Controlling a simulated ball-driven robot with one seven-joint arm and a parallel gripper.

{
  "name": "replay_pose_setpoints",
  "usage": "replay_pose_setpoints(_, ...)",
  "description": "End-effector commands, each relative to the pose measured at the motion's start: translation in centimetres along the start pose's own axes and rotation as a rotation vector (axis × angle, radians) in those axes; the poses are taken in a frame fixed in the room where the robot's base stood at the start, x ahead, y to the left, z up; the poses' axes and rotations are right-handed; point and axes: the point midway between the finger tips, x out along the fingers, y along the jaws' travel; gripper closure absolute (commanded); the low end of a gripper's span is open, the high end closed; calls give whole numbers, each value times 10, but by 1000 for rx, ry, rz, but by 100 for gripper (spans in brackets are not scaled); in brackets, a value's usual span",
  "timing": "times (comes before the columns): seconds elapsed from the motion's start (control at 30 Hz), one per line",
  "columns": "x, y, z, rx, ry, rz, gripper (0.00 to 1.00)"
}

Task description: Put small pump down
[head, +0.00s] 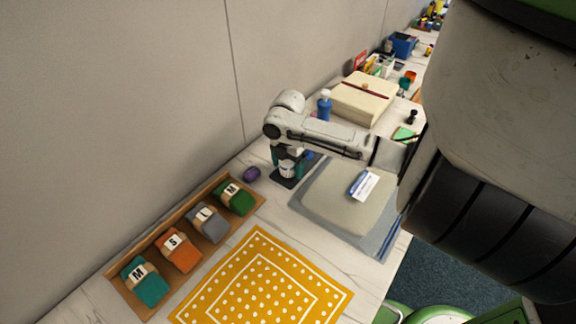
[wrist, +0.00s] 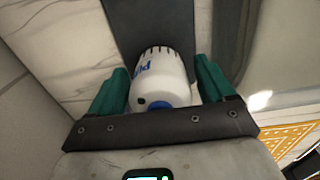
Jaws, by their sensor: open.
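The small pump is a white bottle (wrist: 160,80) with blue lettering and a blue part at its near end. In the wrist view it sits between the two green fingers of my gripper (wrist: 160,85), with a narrow gap beside it. In the head view my gripper (head: 289,165) points down over the bottle (head: 287,171), which is partly hidden by the fingers. The bottle's base is at a dark mat (head: 284,184); it looks upright. The gripper is open around it.
A purple object (head: 251,174) lies left of the mat. A wooden tray (head: 262,200) holds labelled bundles. A grey folded stack (head: 335,205) with a card is to the right. A blue pump bottle (head: 324,105) and a cream box (head: 362,98) stand behind. A yellow dotted cloth (head: 250,240) lies in front.

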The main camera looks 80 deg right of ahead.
Motion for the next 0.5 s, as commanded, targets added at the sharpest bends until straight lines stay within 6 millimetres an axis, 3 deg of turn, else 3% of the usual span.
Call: replay_pose_setpoints(0.5,-94,0,0,-3,-2,2,18)
